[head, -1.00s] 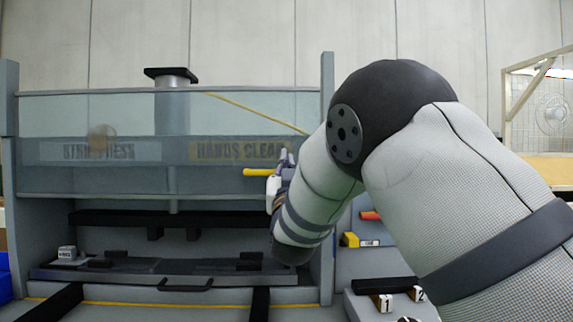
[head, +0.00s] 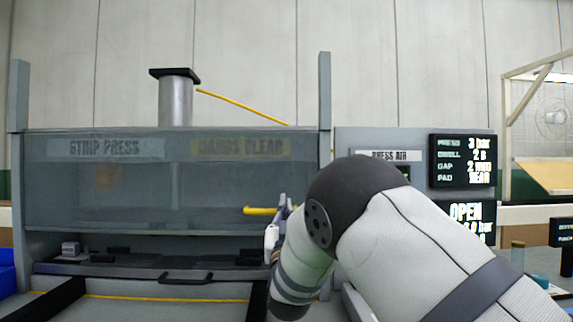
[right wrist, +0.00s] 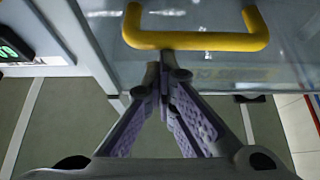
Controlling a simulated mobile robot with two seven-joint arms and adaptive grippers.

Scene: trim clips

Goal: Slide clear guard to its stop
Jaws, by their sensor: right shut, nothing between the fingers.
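The clear guard (head: 140,195) is a see-through panel across the front of the press, between two grey posts. Its lower edge hangs just above the press bed. A yellow bar handle (head: 259,210) sits at its right side; it also shows in the right wrist view (right wrist: 195,41). My right gripper (head: 284,214) is beside the handle. In the right wrist view its fingers (right wrist: 166,62) are shut and empty, with the tips at the handle's bar; I cannot tell whether they touch it. My left gripper is not in view.
Behind the guard stands a grey press column (head: 176,100) with a yellow hose (head: 240,106). Below is the press bed with a dark handle (head: 186,277). Display panels (head: 462,160) stand right of the press, beyond my right arm.

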